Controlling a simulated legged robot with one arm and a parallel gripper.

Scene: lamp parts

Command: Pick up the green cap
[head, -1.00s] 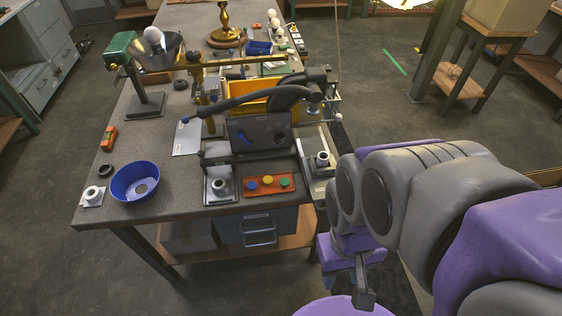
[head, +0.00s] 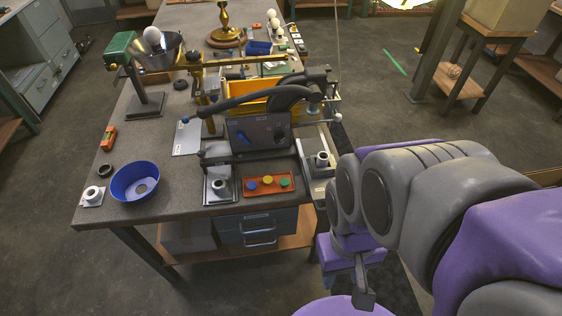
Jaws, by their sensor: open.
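The green cap (head: 284,183) sits at the right end of a small orange-red tray (head: 269,195) near the table's front edge. A yellow cap (head: 267,179) is in the middle of the tray and a blue cap (head: 251,185) at its left end. My gripper (head: 364,300) hangs low, in front of and to the right of the table, well apart from the green cap. Its jaws are open and nothing shows between them. Part of the gripper is hidden behind my own arm.
A grey fixture with a white fitting (head: 219,186) stands left of the tray, another fitting (head: 321,159) to its right. A dark lever machine (head: 260,132) stands behind. A blue bowl (head: 136,182) is at the left. The floor right of the table is open.

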